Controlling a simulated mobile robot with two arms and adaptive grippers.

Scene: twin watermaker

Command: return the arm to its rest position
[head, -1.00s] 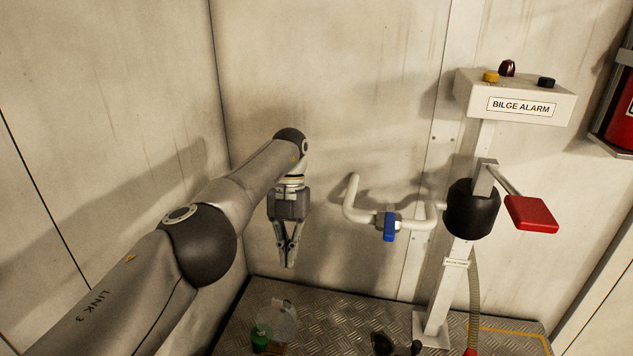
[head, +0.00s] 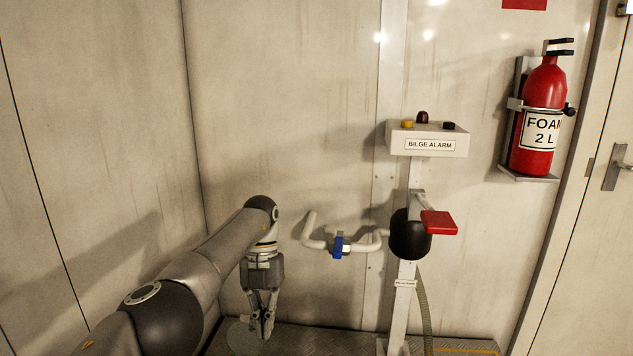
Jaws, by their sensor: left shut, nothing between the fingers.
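My left arm reaches in from the lower left. Its gripper (head: 266,334) points down, shut and empty, in front of the back wall. It hangs to the left of the white pipe (head: 316,240) with the blue valve handle (head: 339,246), apart from both. My right gripper is not in view.
The bilge alarm box (head: 428,139) tops a white post with a black pump (head: 409,236) and a red paddle (head: 439,222). A red foam extinguisher (head: 541,120) hangs on the wall at the right, beside a door (head: 590,260). The upper left is bare wall.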

